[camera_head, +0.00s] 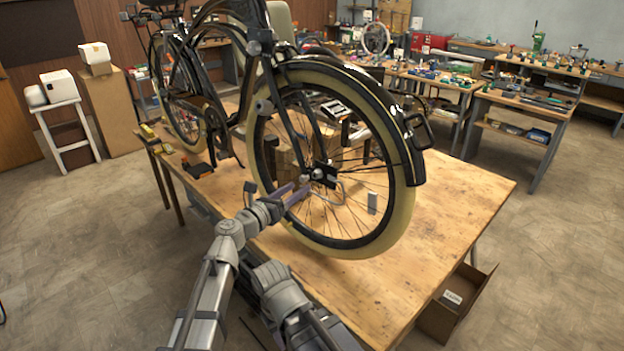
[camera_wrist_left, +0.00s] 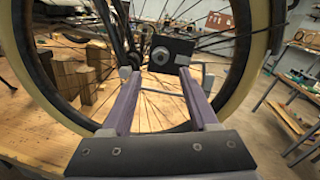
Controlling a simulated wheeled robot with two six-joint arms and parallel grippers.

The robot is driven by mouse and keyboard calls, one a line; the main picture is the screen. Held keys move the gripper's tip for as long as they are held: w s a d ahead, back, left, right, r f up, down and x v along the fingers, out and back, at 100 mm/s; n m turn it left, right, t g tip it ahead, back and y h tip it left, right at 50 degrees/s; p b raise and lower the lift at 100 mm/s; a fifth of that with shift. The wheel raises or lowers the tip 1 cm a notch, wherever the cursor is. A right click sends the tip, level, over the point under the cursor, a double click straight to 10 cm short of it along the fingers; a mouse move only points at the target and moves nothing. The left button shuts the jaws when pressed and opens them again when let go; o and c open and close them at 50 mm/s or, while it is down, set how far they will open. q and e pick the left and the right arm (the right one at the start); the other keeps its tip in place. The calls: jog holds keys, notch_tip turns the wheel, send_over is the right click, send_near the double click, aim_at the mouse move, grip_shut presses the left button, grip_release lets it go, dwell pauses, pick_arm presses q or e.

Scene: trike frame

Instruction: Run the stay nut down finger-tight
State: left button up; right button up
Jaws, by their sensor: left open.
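The trike's front wheel (camera_head: 400,205) stands upright over the wooden bench, with a black plate and round grey hub hardware (camera_head: 318,174) at its centre. In the left wrist view a round grey nut-like piece (camera_wrist_left: 160,55) sits on the black plate (camera_wrist_left: 181,52); I cannot tell whether it is the stay nut. A thin bent metal rod (camera_head: 342,191) shows beside the hub. My left gripper (camera_head: 303,189) points at the hub from the near side. Its two purple-grey fingers (camera_wrist_left: 164,88) are apart, with the nut-like piece ahead of the gap and nothing visibly gripped. My right gripper is not visible.
Spokes, fork and tyre surround the hub closely. Wooden blocks (camera_wrist_left: 82,70) stand behind the wheel on the bench (camera_head: 455,215). The bench's right part is clear. An open cardboard box (camera_head: 458,298) is beside the bench at lower right.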

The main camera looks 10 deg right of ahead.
aim_at(315, 176)
pick_arm(q)
jog(key=x, duration=0.7)
jog(key=shift+w+d, duration=0.25)
jog(key=shift+d, duration=0.1)
jog(key=shift+c, duration=0.3)
grip_shut()
